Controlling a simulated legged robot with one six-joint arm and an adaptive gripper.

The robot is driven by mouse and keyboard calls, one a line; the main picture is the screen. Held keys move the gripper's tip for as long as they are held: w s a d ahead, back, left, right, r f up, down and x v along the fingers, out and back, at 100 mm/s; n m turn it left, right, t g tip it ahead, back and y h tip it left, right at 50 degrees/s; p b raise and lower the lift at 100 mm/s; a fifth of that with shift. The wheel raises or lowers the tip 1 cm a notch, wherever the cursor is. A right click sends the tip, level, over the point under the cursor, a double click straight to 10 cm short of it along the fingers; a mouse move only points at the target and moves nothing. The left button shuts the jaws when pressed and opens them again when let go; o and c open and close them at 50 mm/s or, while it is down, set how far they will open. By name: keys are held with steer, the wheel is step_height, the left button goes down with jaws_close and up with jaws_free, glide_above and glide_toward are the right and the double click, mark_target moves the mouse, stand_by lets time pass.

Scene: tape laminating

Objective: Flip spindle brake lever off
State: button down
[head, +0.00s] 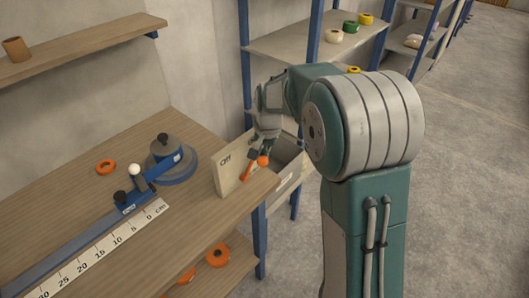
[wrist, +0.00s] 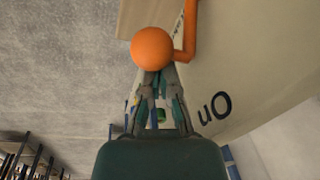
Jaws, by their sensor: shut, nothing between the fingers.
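The brake lever is orange with a ball knob (head: 262,160), mounted on a pale upright panel (head: 229,181) at the bench's right end. "Off" is printed on the panel's left part in the head view. The ball leans to the right, away from that word. In the wrist view, the ball (wrist: 153,48) is large, with the bent lever rod (wrist: 190,28) to its right; "On" (wrist: 213,108) shows upside down on the panel. My gripper (head: 256,149) is shut and empty beside the ball. In the wrist view, the ball hides my gripper's fingertips (wrist: 157,76); contact cannot be told.
A grey bin (head: 287,160) and blue shelf posts stand behind the panel. Open floor lies right.

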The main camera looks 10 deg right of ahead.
steer(key=shift+s+a+r, duration=0.1)
steer(key=shift+r, duration=0.05)
steer(key=shift+s+a+r+t+h, duration=0.3)
steer(key=shift+a+t+h, duration=0.1)
steer(key=shift+h, duration=0.2)
steer(key=shift+s+a+r+t+h, duration=0.25)
steer(key=shift+a+t+h, duration=0.15)
steer(key=shift+h, duration=0.2)
steer(key=s+a+t+h, duration=0.1)
steer(key=s+a+h, duration=0.1)
steer(key=s+a, duration=0.3)
steer(key=shift+a+t, duration=0.3)
steer(key=shift+a, duration=0.4)
steer(key=shift+s+a+f, duration=0.1)
steer(key=shift+f, duration=0.15)
steer(key=v, duration=1.2)
steer(key=shift+w, duration=0.25)
